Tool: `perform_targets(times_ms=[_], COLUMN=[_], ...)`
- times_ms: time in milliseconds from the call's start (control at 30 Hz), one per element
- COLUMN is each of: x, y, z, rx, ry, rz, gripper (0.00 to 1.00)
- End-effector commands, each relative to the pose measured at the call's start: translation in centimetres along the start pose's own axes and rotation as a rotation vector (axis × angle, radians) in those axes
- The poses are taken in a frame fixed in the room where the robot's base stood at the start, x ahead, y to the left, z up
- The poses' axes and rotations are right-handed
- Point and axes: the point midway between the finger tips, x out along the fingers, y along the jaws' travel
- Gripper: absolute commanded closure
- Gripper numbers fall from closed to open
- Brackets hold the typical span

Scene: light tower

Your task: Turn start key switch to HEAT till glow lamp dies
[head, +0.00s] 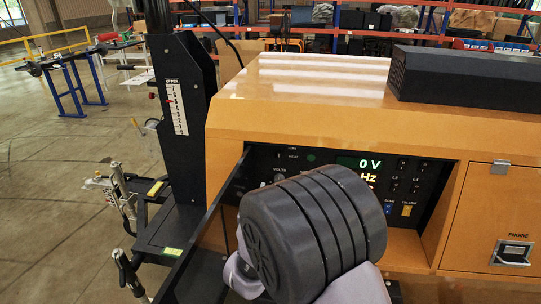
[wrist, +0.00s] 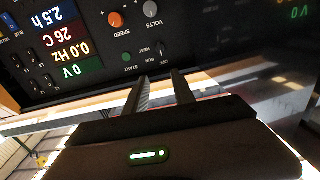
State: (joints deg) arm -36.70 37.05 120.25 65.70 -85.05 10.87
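The control panel (head: 270,170) is a dark recess in the yellow cabinet. The start key switch (wrist: 160,48) is a small dark part beside its OFF, RUN and HEAT lettering in the wrist view, which shows the panel upside down. Its exact setting is too small to tell. A round dark green part (wrist: 127,57) by the START lettering looks unlit; it also shows in the head view (head: 311,157). No glow lamp is clearly identifiable. My gripper (wrist: 160,75) is open, its two fingers apart and pointing toward the switch, with nothing between them. My wrist hides it in the head view.
The display (wrist: 72,45) reads 0 V, 0.0 Hz, 26 C and 2.5 h. An orange SPEED knob (wrist: 115,19) and a grey VOLTS knob (wrist: 150,9) are near the switch. A black mast (head: 185,110) stands left of the cabinet.

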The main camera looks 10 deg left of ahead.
Motion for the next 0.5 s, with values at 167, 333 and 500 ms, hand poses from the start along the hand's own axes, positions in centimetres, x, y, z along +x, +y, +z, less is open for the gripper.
perform_targets(times_ms=[167,333,500], x=[2.4,7.5,12.6], y=[-0.1,-0.1,0.0], z=[0.1,0.1,0.1], rx=[-0.014,-0.014,-0.014], ry=[0.017,0.017,0.016], rz=[0.005,0.005,0.004], gripper=[0.69,0.69,0.69])
